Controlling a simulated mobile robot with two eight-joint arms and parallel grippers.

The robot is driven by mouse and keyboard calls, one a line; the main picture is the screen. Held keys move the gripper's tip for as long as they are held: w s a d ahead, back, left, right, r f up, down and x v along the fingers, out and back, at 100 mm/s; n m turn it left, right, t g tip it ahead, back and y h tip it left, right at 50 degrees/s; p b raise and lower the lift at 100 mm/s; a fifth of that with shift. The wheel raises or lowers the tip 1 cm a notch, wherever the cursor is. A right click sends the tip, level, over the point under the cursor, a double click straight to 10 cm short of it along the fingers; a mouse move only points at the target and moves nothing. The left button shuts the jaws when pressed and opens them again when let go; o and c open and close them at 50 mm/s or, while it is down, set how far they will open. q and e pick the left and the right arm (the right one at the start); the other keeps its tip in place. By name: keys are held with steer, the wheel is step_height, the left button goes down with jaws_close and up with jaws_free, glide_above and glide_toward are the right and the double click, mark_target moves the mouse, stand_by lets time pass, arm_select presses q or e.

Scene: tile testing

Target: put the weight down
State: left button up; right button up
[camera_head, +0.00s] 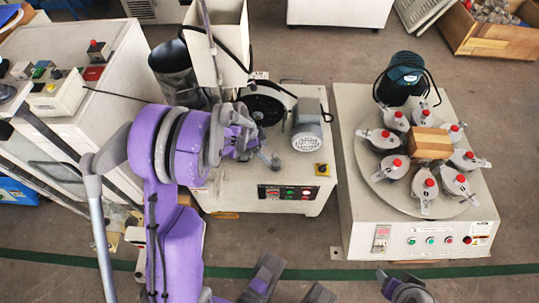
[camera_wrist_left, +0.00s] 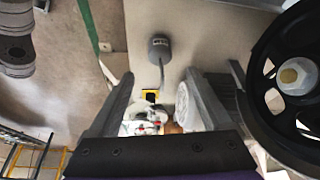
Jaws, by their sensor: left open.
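A grey cylinder with a thin bent stem, which looks like the weight (camera_wrist_left: 160,48), shows in the left wrist view over the pale top of the middle machine (camera_head: 310,193). My left gripper (camera_head: 258,147) is over that machine, at the end of the purple arm. In the left wrist view its two grey fingers (camera_wrist_left: 160,75) stand wide apart. The weight's stem reaches into the gap between the fingertips, and neither finger touches it. Grey and purple parts of mine show at the bottom of the head view; my right gripper's jaws cannot be made out.
A black wheel (camera_wrist_left: 297,75) is close to the right finger in the wrist view. A motor (camera_head: 306,130) and a yellow switch (camera_head: 322,170) sit on the machine. To the right, a round turntable machine (camera_head: 365,237) carries several red-knobbed holders. A control cabinet (camera_head: 120,75) is at left.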

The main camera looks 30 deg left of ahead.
arm_select(q)
steer(key=s+d+r+n+y, duration=0.2)
steer(key=s+d+r+n, duration=0.2)
steer(key=s+d+r, duration=0.5)
steer(key=s+d+r+n, duration=0.2)
steer(key=s, duration=0.3)
steer(key=s+d+r+n+t+y, duration=0.1)
steer(key=s+d+r+n, duration=0.1)
steer(key=s, duration=0.4)
steer(key=shift+s+d+r+n, duration=0.2)
steer(key=shift+d+r+n, duration=0.05)
steer(key=shift+n, duration=0.45)
